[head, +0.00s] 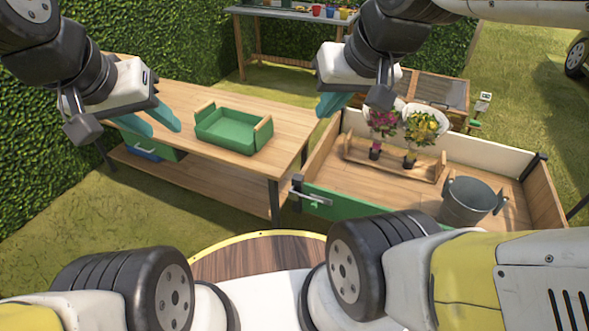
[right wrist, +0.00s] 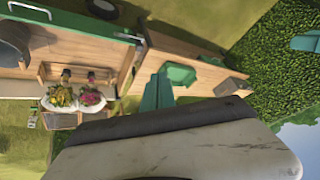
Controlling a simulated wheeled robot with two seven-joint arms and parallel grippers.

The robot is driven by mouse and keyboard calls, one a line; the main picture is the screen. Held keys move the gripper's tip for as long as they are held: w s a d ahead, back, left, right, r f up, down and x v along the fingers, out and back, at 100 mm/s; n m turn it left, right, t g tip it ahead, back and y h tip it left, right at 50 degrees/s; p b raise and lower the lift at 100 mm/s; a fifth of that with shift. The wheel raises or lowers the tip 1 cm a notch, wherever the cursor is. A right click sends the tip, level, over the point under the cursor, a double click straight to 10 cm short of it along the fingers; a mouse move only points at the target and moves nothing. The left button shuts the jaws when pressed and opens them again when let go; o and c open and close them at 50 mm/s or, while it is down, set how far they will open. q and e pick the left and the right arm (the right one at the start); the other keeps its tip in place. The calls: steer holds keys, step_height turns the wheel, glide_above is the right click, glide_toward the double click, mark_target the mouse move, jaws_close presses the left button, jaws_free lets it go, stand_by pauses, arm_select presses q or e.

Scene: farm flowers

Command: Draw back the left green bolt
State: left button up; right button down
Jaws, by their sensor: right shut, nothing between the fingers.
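The left green bolt (head: 314,199), with a pale metal bar, sits at the left end of the green front board (head: 345,211) of a wooden cart. In the right wrist view the bolt (right wrist: 128,38) shows near the top, beside the cart's corner. My right gripper (head: 329,104) is shut and empty, above and behind the bolt, clear of it. Its teal fingers (right wrist: 158,92) show together in the right wrist view. My left gripper (head: 155,121) is open and empty above the left part of the table. The board's right end is hidden behind my right arm.
The wooden table (head: 205,165) carries a green tray (head: 228,137). The cart holds a flower rack (head: 385,160) with potted flowers and a grey bucket (head: 468,203). A narrow gap separates table and cart. A bench (head: 285,15) and hedge stand behind.

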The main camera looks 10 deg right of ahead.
steer(key=w+f+n+g+h, duration=0.25)
steer(key=w+f, duration=0.45)
steer(key=w, duration=0.4)
steer(key=w+f+n+g+h, duration=0.15)
steer(key=w+f+n, duration=0.25)
steer(key=w+f, duration=0.45)
steer(key=w+a+f+n+g, duration=0.1)
steer(key=w+f+n, duration=0.1)
steer(key=f, duration=0.7)
steer(key=w+a+f+n+g+h, duration=0.1)
steer(key=w+f+n, duration=0.1)
steer(key=f, duration=0.7)
steer(key=w+a+f+n+g, duration=0.1)
steer(key=w+f, duration=0.3)
steer(key=f, duration=0.6)
steer(key=shift+a+n+g, duration=0.3)
steer(key=shift+n+g, duration=0.1)
steer(key=shift+n, duration=0.05)
